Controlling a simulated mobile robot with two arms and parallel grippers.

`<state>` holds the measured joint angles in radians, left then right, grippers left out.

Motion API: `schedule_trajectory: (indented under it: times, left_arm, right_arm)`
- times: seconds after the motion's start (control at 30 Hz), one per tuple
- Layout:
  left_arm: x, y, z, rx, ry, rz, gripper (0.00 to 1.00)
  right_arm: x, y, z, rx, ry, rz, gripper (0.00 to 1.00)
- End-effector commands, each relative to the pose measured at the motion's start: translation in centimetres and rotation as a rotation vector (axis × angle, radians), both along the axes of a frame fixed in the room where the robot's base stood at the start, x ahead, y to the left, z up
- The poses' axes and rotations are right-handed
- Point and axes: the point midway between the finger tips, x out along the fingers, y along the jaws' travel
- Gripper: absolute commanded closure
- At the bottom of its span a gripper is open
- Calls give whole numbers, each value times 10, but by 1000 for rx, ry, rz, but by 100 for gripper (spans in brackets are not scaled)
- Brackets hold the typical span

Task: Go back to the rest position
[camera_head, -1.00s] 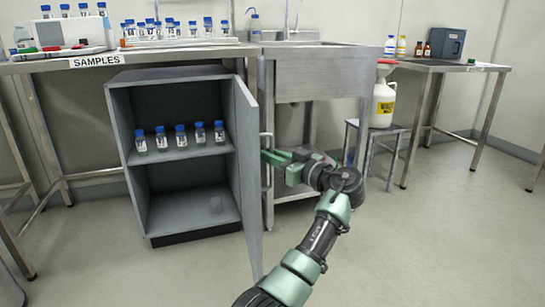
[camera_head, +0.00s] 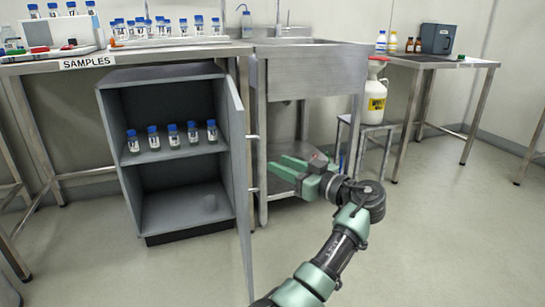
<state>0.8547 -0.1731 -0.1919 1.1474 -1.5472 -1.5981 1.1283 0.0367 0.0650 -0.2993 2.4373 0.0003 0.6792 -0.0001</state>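The arm comes up from the bottom edge and bends left at the wrist.
The grey cabinet (camera_head: 125,195) stands open under the samples bench (camera_head: 150,53), with several blue-capped vials (camera_head: 173,137) on its shelf. A steel sink (camera_head: 305,72) stands behind my gripper. A stool (camera_head: 372,127) holds a white jug (camera_head: 375,95). The floor at right is clear.

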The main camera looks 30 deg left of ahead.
Motion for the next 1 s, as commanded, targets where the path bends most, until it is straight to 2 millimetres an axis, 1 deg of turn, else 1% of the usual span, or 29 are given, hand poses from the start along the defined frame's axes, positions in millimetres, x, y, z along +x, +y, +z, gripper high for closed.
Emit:
schedule_trajectory:
  times: [0.13,0.57,0.67,0.77,0.83,0.87,0.9,0.97,1.0]
  left_arm:
    - [-2,-6,0,1,0,1,67]
    - [-2,-6,-1,1,1,-1,67]
    - [4,-6,-6,0,21,-45,67]
    - [22,-11,-24,-2,75,-196,67]
    - [39,-23,-41,6,119,-369,67]
    - [46,-32,-48,12,135,-456,67]
    - [53,-46,-56,26,146,-579,67]
    - [58,-73,-63,60,145,-764,67]
    - [56,-93,-64,90,130,-883,67]
  right_arm:
    - [1,0,-1,1,8,0,64]
    - [1,0,-1,1,7,2,64]
    - [1,0,-1,2,10,1,64]
    - [2,-1,-1,4,22,1,64]
    - [3,-1,-3,4,37,2,64]
    - [3,-1,-3,4,44,3,64]
    - [4,-1,-4,6,53,3,64]
    - [4,-2,-6,7,67,4,64]
    - [4,-2,-7,7,77,5,64]
